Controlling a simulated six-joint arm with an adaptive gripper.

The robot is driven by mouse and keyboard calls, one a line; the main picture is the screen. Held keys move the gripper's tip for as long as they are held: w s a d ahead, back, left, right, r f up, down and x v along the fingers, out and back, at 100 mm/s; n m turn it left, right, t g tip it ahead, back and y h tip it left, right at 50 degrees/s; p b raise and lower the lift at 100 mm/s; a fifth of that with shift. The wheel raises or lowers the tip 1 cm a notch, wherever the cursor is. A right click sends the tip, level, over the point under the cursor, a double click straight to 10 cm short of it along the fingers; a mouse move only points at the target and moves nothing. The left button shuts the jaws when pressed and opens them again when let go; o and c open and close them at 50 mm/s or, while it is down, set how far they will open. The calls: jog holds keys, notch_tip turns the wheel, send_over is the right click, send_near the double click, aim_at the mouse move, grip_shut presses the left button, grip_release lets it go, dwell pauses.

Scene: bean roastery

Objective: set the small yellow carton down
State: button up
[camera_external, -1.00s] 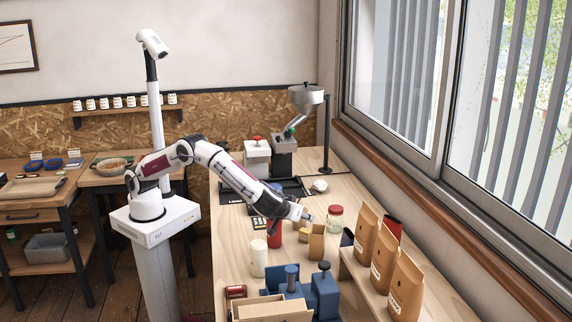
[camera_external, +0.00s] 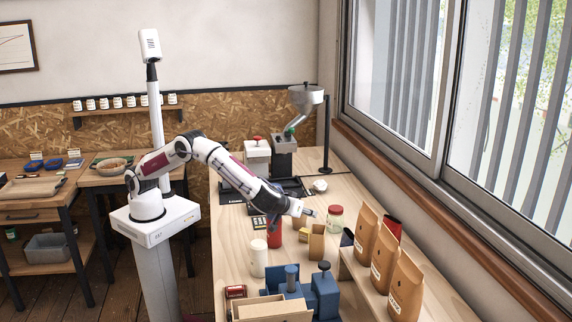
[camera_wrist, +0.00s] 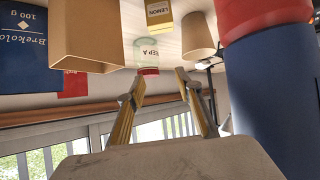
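A small yellow carton (camera_wrist: 159,14) labelled LEMON stands on the wooden bench, at the top edge of the inverted wrist view and partly cut off. In the external view a small yellow patch (camera_external: 304,232), likely this carton, shows beside an open brown box. My gripper (camera_wrist: 160,80) is open in the wrist view, its two fingers apart with nothing between them. The carton is beyond the fingertips and apart from them. In the external view my gripper (camera_external: 307,211) is over the bench, its fingers too small to make out.
A large red and blue cylinder (camera_wrist: 265,90) is close on the right of the wrist view. The open brown box (camera_external: 316,243), a red-lidded jar (camera_external: 335,217), a red canister (camera_external: 275,238) and a cream canister (camera_external: 258,258) crowd the bench. Brown bags (camera_external: 383,255) stand right.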

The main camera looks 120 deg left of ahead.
jog(key=w+d+r+m+t, duration=0.1)
jog(key=w+r+t, duration=0.15)
jog(key=r, duration=0.45)
jog(key=w+d+r+m+t+h, duration=0.1)
jog(key=w+d+r+m+t, duration=0.1)
jog(key=r+t, duration=0.35)
jog(key=w+d+r+m+t, duration=0.1)
jog(key=w+r+t, duration=0.1)
jog(key=r, duration=0.7)
jog(key=s+d+r+m+t+h, duration=0.2)
jog(key=s+d+r+m+h, duration=0.25)
jog(key=d, duration=0.25)
jog(key=s+d+r+m+t+h, duration=0.35)
jog(key=d+r, duration=0.25)
jog(key=d, duration=0.2)
jog(key=s+d+f+m+g+h, duration=0.2)
jog(key=s+d+f+m, duration=0.15)
jog(key=s, duration=0.65)
jog(key=s+d+f+m+g+h, duration=0.2)
jog(key=s+d+f+g+h, duration=0.15)
jog(key=s, duration=0.65)
jog(key=s+a+f+g+y, duration=0.1)
jog(key=s+a+f+g, duration=0.1)
jog(key=s+f, duration=0.5)
jog(key=s+a+f+g+y, duration=0.2)
jog(key=s+f, duration=0.5)
jog(key=s, duration=0.9)
jog(key=shift+f+m+g, duration=0.15)
jog(key=shift+m+g, duration=0.2)
jog(key=shift+g, duration=0.15)
